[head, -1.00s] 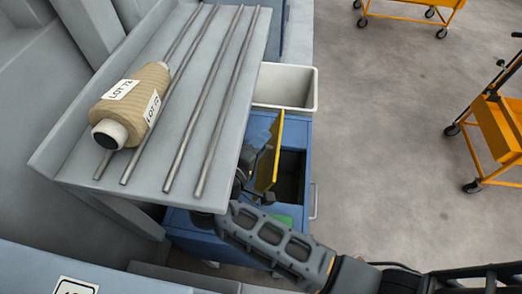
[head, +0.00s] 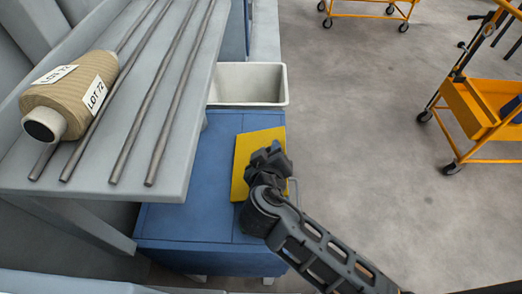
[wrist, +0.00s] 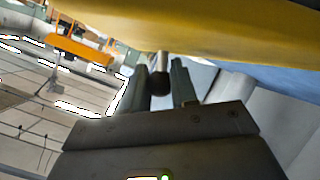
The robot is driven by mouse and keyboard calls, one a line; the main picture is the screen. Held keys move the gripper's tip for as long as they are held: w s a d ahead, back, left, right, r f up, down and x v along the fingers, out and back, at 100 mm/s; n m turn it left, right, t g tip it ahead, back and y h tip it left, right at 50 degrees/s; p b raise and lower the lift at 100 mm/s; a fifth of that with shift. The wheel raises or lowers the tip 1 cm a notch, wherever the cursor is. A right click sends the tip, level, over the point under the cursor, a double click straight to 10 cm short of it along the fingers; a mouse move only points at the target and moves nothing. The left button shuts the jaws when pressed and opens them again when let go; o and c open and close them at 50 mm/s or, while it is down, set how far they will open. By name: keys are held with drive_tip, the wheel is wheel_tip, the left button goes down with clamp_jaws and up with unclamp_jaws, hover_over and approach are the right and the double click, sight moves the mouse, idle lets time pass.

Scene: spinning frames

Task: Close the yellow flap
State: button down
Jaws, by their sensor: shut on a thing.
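The yellow flap (head: 247,150) lies over the top of the blue cabinet (head: 185,190) in the head view, and the cabinet's opening does not show. I cannot tell whether the flap is fully flat or slightly raised. My gripper (head: 266,160) is at the flap, hiding its middle and right part. In the wrist view the flap's yellow face (wrist: 220,35) crosses the top.
A grey shelf with metal rods (head: 165,100) and a yarn spool (head: 70,95) overhangs the cabinet's left side. A white bin (head: 248,86) stands behind the cabinet. Orange trolleys (head: 470,105) stand at the right and back. The floor right of the cabinet is clear.

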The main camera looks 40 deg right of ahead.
drive_tip(key=shift+s+d+f+m+t+y+b, duration=0.2)
drive_tip(key=shift+f+m+t+y+b, duration=0.1)
drive_tip(key=shift+f+m+b, duration=0.25)
drive_tip(key=shift+s+d+f+m+t+y+b, duration=0.2)
drive_tip(key=shift+f+m+y+b, duration=0.1)
drive_tip(key=shift+f+m+b, duration=0.25)
drive_tip(key=shift+r, duration=0.15)
drive_tip(key=c, duration=1.2)
unclamp_jaws()
drive_tip(key=shift+v, duration=3.9)
drive_tip(key=shift+c, duration=0.6)
